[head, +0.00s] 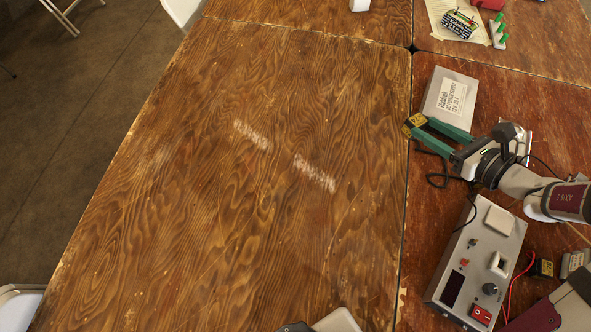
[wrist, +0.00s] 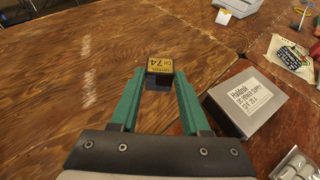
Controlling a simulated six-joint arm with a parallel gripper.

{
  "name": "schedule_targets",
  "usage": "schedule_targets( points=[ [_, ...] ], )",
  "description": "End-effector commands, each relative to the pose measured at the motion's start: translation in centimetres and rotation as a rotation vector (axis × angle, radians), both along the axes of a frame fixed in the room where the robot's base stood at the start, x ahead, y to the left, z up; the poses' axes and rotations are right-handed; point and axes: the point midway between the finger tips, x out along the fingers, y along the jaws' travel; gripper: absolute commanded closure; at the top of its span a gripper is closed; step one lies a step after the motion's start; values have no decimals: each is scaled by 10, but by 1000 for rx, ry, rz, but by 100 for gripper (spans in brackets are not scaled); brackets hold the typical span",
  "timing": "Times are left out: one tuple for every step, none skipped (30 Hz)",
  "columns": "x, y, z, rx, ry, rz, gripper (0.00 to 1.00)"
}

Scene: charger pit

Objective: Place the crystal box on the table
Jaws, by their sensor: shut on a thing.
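The crystal box is a small black cube with a yellow label reading 74. In the wrist view the crystal box (wrist: 160,66) sits between the tips of my green fingers. In the head view the crystal box (head: 408,128) is near the right edge of the big wooden table (head: 250,170), close to the seam with the redder table. My gripper (head: 419,127) reaches in from the right and is shut on the box. In the wrist view my gripper (wrist: 160,78) points towards the brown tabletop. I cannot tell how high the box is above it.
A grey device (head: 470,262) with knobs, a second yellow-black cube (head: 541,268) and wires lie lower right. A circuit board (head: 460,24) is at the top right. The big table's middle is clear.

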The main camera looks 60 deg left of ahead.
Motion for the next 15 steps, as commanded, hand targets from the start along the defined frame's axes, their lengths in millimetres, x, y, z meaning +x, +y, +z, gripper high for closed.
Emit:
schedule_targets(
  points=[
    [0,0,-11,-1,4,0,100],
    [0,0,-17,0,3,0,100],
    [0,0,-22,0,2,0,100],
    [0,0,-25,0,1,1,100],
    [0,0,-26,0,-1,1,100],
    [0,0,-28,0,-2,1,100],
    [0,0,-28,1,-2,1,100],
    [0,1,-28,1,-2,2,100],
    [-1,4,-30,1,-2,3,100],
    [-3,8,-32,1,-1,4,100],
    [-5,15,-36,1,1,6,100],
    [-9,25,-43,0,2,8,100],
    [-12,35,-49,0,2,8,100],
    [-15,44,-55,0,3,8,100],
    [-19,57,-63,0,1,8,100]
  ],
)
